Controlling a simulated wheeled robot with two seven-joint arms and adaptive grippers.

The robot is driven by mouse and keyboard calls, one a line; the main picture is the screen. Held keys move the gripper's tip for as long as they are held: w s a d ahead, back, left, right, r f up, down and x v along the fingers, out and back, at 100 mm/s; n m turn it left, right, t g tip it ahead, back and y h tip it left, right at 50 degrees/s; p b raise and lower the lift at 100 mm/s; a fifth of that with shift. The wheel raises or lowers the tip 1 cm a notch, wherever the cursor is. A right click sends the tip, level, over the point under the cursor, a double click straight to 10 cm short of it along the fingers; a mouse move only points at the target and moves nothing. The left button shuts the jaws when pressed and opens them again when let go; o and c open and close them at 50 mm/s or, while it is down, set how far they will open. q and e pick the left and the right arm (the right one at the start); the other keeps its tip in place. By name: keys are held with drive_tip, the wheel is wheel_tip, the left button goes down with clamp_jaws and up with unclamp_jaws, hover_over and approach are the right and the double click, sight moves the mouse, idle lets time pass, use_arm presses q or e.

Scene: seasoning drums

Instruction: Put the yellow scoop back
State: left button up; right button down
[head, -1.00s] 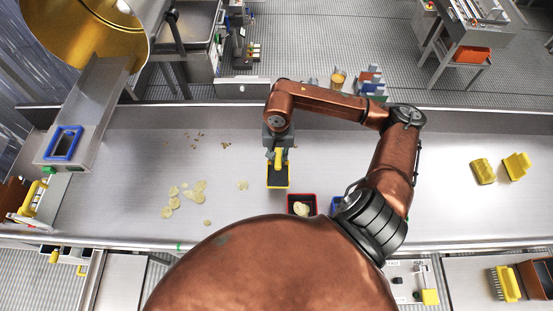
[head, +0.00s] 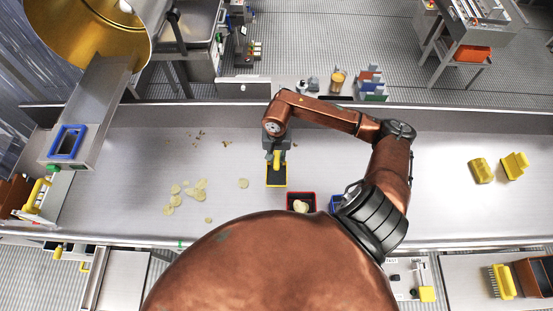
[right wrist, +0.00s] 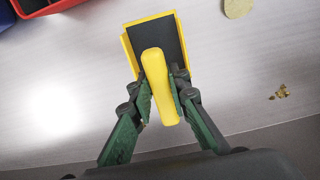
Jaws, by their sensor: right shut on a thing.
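The yellow scoop (head: 277,184) has a dark inner pan and a yellow handle, and it sits over the middle of the metal table. My right gripper (head: 277,155) is shut on the scoop's handle. In the right wrist view, the yellow handle (right wrist: 157,75) lies between the green fingers of my right gripper (right wrist: 162,98), with the scoop's pan pointing away. I cannot tell whether the scoop touches the table. My left gripper is not in view.
A red tray (head: 313,198) with chips in it stands right of the scoop, and a blue tray (head: 336,204) is partly hidden by my arm. Loose chips (head: 186,193) lie to the left.

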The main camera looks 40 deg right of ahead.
drive_tip(key=c, duration=1.8)
unclamp_jaws()
drive_tip(key=shift+r+p, duration=0.2)
drive_tip(key=shift+p, duration=0.15)
drive_tip(key=shift+r+b, duration=1.3)
drive_tip(key=shift+r, duration=4.65)
